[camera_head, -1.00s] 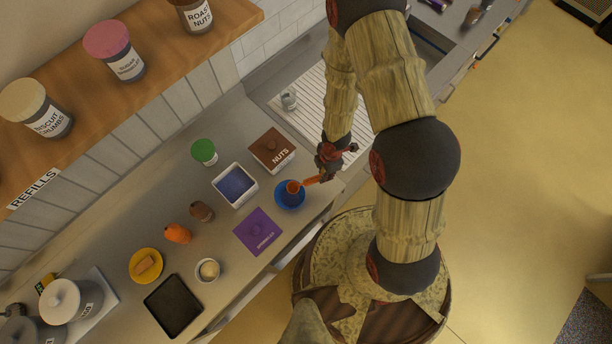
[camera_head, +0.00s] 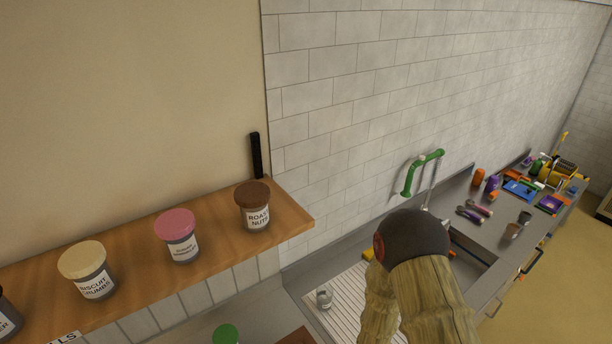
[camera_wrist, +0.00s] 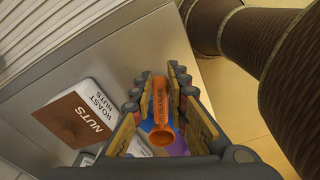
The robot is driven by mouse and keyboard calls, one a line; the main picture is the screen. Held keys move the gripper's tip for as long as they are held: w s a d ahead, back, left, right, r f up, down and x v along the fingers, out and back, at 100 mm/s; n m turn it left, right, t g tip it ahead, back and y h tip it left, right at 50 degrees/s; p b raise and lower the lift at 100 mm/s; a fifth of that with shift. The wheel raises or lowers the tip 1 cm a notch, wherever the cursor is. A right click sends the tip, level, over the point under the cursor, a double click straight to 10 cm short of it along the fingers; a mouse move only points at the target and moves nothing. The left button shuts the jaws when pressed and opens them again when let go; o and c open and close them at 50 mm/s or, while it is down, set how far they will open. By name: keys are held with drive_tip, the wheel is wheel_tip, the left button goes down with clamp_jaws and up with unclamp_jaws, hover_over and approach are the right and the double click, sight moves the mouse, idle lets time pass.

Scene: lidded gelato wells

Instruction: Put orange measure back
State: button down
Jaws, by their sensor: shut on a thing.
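The orange measure (camera_wrist: 161,105) is in the wrist view, with lettering along its handle and its round cup toward the bottom of the picture. My gripper (camera_wrist: 160,78) is shut on its handle, one finger on each side. Below and behind the measure, a bit of blue (camera_wrist: 147,126) shows, which looks like the blue dish, and a purple patch (camera_wrist: 180,146); both are mostly hidden. The measure and my gripper are out of the head view now, where only my upper arm shows.
A brown nuts lid (camera_wrist: 78,120) lies on a white tub beside my gripper. Jars (camera_head: 178,236) stand on the wooden shelf (camera_head: 130,262).

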drive_tip(key=shift+a+r+h+b, duration=0.2)
drive_tip(key=shift+r+h+b, duration=0.2)
drive_tip(key=shift+b, duration=0.2)
drive_tip(key=r+h+b, duration=0.1)
drive_tip(key=b, duration=0.1)
drive_tip(key=a+r+h+b, duration=0.1)
drive_tip(key=b, duration=0.2)
drive_tip(key=shift+s+r+t+h+b, duration=0.1)
drive_tip(key=shift+r+t+h+b, duration=0.2)
drive_tip(key=shift+r+t, duration=0.1)
drive_tip(key=shift+s+a+r+h+b, duration=0.1)
drive_tip(key=shift+a+r+h+b, duration=0.2)
drive_tip(key=shift+r+h+b, duration=0.3)
drive_tip(key=shift+s+r, duration=0.1)
